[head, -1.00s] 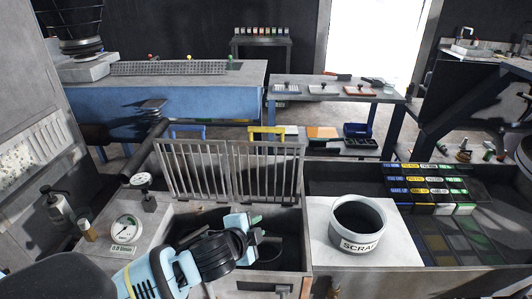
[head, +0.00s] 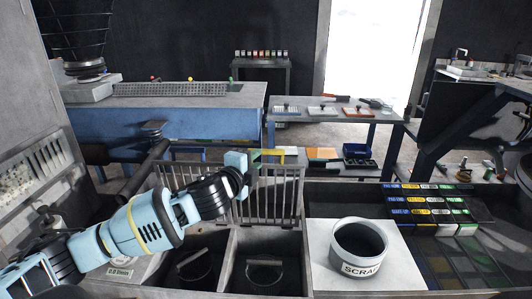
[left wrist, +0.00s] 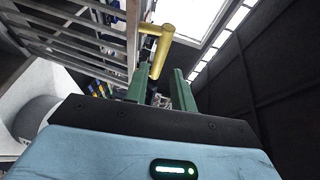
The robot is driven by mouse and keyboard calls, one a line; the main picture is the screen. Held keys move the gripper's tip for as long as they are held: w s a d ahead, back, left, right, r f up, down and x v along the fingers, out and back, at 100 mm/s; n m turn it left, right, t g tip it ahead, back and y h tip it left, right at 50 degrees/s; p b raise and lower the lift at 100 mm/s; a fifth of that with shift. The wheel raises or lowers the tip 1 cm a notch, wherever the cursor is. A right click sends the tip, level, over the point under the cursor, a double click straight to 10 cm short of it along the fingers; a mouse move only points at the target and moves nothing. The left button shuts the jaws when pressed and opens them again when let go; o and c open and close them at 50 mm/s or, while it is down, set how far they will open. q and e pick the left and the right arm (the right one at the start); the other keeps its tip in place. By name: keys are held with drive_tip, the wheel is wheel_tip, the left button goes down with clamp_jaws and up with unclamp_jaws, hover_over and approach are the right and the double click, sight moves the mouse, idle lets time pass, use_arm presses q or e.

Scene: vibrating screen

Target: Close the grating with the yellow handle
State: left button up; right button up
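The grating with the yellow handle (head: 285,190) stands raised at the back edge of the right bin compartment. Its yellow handle (head: 272,153) is at the top edge. My left gripper (head: 246,172) is beside the handle, at the grating's upper left. In the left wrist view the green fingers (left wrist: 154,82) are apart, and the yellow handle (left wrist: 161,48) shows between and just beyond their tips. I cannot tell whether they touch it. My left arm covers much of the left grating (head: 182,177). My right gripper is not in view.
Two open compartments below the gratings hold dark containers with handles (head: 265,272). A white SCRAP bucket (head: 360,249) stands to their right. Labelled blocks (head: 425,198) lie further right. A blue-sided bench (head: 190,124) and a tool table (head: 335,104) stand behind.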

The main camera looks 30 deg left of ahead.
sight(265, 153)
use_arm(q)
drive_tip(key=shift+w+a+f, duration=0.1)
drive_tip(key=shift+w+f, duration=0.1)
drive_tip(key=shift+w, duration=1.55)
drive_tip(key=shift+w+a+f, duration=0.1)
drive_tip(key=shift+w+f, duration=0.05)
drive_tip(key=shift+w, duration=1.6)
drive_tip(key=shift+c, duration=0.5)
clamp_jaws()
